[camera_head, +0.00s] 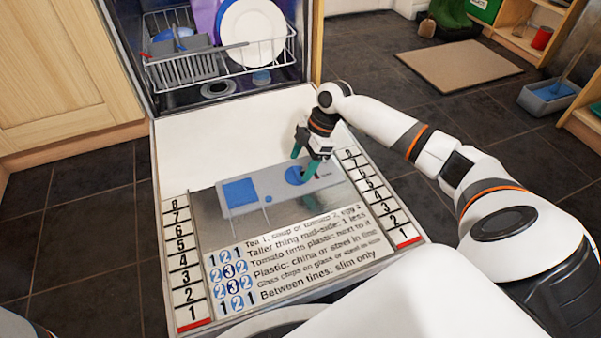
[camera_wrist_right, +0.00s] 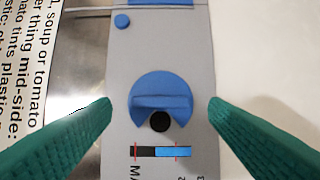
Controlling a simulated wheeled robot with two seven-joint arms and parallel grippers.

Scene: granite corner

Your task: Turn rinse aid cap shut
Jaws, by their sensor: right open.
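The rinse aid cap (camera_wrist_right: 160,88) is a round blue disc with a raised ridge running left to right in the right wrist view. A black round spot (camera_wrist_right: 160,122) shows at its lower edge. In the head view the cap (camera_head: 293,176) sits on the grey dispenser panel (camera_head: 262,205) on the open dishwasher door, partly behind a finger. My right gripper (camera_head: 304,163) is open above the cap. In the right wrist view its two green fingers stand either side of the cap, with gaps, apparently not touching it. My left gripper is out of view.
The open dishwasher door (camera_head: 195,135) carries printed text and numbered strips. A blue square lid (camera_head: 240,191) is on the panel's left. The wire rack (camera_head: 185,70) above holds a white plate (camera_head: 252,32). Dark floor tiles surround the door; a beige mat (camera_head: 455,65) lies behind right.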

